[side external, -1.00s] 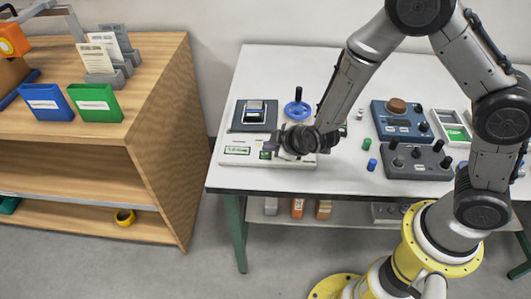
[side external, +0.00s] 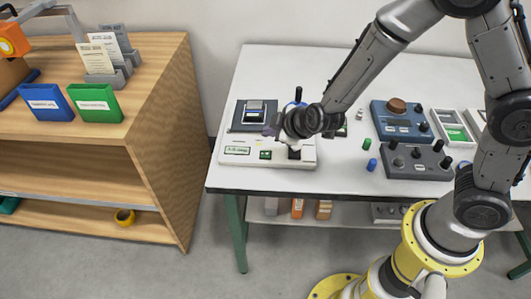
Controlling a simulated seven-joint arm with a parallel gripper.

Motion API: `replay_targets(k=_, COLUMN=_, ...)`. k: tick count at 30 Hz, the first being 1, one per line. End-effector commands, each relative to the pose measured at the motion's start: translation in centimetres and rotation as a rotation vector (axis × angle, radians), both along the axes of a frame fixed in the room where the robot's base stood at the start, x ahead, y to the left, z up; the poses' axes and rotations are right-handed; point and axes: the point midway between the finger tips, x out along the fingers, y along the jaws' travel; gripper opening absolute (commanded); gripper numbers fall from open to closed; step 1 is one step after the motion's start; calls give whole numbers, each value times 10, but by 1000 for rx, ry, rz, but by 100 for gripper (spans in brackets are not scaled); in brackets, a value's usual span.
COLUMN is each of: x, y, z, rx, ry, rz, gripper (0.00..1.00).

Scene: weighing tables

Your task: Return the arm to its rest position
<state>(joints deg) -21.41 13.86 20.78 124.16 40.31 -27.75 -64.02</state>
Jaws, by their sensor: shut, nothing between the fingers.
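My arm reaches from the right over the white table (side external: 345,180). My gripper (side external: 270,131) is shut and empty, a little above the back edge of a white device (side external: 235,163). The device has a green display (side external: 237,150), a small green part and a black part (side external: 294,153) on its top. My wrist hides some of the table behind it, and the fingertips are small and hard to make out.
A dark square scale-like unit (side external: 252,114) stands behind the white device. A blue base with a black handle (side external: 298,100) is behind my wrist. Blue-grey control boxes (side external: 400,121) and small green and blue cylinders (side external: 372,165) lie to the right. A wooden shelf (side external: 160,110) stands left.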

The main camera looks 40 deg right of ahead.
Motion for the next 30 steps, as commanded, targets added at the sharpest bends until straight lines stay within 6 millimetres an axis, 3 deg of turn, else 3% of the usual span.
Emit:
replay_targets(k=11, x=3, y=-6, z=6, rx=4, ry=-13, rz=-15, gripper=0)
replay_targets(k=14, x=12, y=-17, z=37, rx=28, ry=-77, rz=-44, gripper=0)
replay_targets(k=17, x=17, y=-34, z=91, rx=57, ry=-180, rz=-67, gripper=0)
replay_targets(k=20, x=7, y=-47, z=144, rx=112, ry=-250, rz=-67, gripper=0)
replay_targets(k=24, x=-26, y=-58, z=200, rx=216, ry=-284, rz=-61, gripper=0)
replay_targets(k=27, x=-61, y=-63, z=226, rx=288, ry=-273, rz=-66, gripper=0)
replay_targets(k=30, x=-104, y=-69, z=241, rx=350, ry=-230, rz=-88, gripper=0)
